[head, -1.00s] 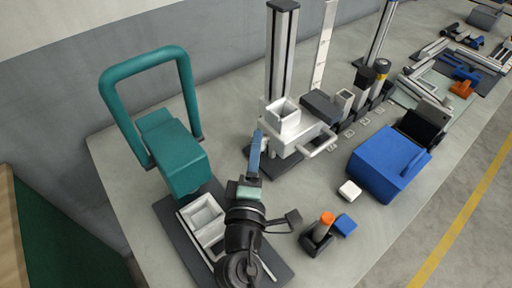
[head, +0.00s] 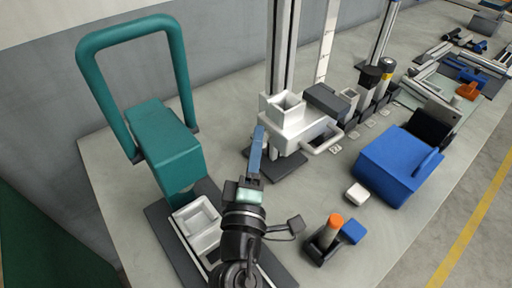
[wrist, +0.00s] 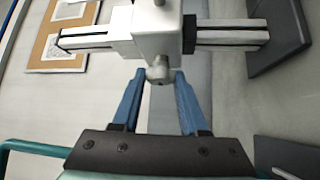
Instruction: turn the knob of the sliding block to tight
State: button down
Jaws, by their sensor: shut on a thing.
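The sliding block (head: 306,133) is white and sits on an upright grey rail (head: 284,50) on a dark base. In the wrist view the block (wrist: 145,42) is at the top middle, with its small pale knob (wrist: 158,74) pointing towards me. My gripper (wrist: 159,76) has blue fingers shut on the knob, one tip at each side. In the head view my gripper (head: 259,130) reaches the near left side of the block, and the knob is hidden there. I cannot read any tight or loose mark.
A teal machine with a tall tube handle (head: 171,145) stands left of my arm, above a pale tray (head: 196,216). A blue box (head: 395,166), a white block (head: 357,194) and an orange-topped holder (head: 328,232) lie to the right. Bare table lies between them.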

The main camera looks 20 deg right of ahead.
jog(key=shift+c, duration=2.2)
grip_release()
jog(key=b+v, duration=0.5)
jog(key=v, duration=0.8)
